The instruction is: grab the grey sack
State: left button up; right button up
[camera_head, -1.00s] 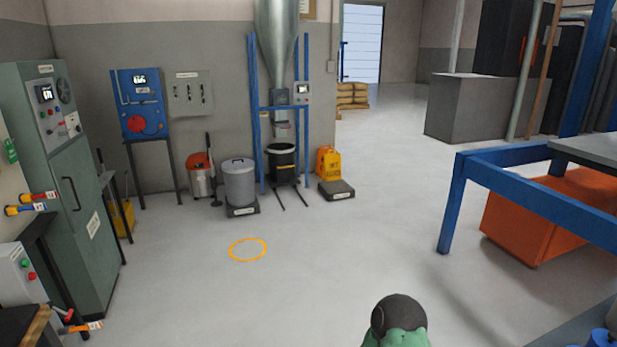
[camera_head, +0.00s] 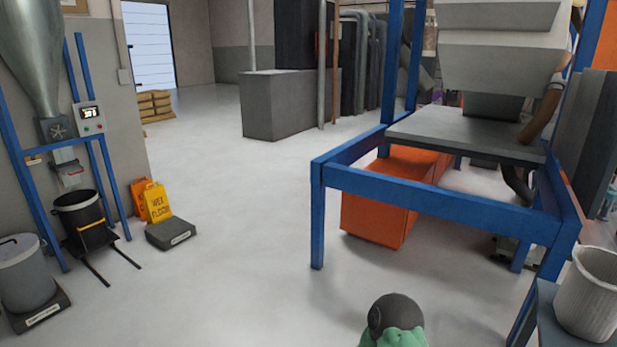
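I cannot make out a thing that is clearly a grey sack. A pale grey, ribbed, open-topped container (camera_head: 588,295) stands at the right edge on a dark surface, partly cut off by the frame. I cannot tell whether it is a sack or a bin.
A blue frame (camera_head: 430,198) holds a grey plate under a large hopper (camera_head: 500,60). An orange box (camera_head: 375,205) sits under it. The middle floor is clear.

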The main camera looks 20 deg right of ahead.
aim_at(585, 303)
jog(key=i+l+z, duration=0.2)
jog(key=z, duration=0.2)
jog(key=i+z, duration=0.6)
jog(key=z, duration=0.25)
jog(key=i+z, duration=0.3)
jog(key=z, duration=0.15)
jog(key=i+j+z, duration=0.2)
jog(key=z, duration=0.2)
jog(key=i+j, duration=0.05)
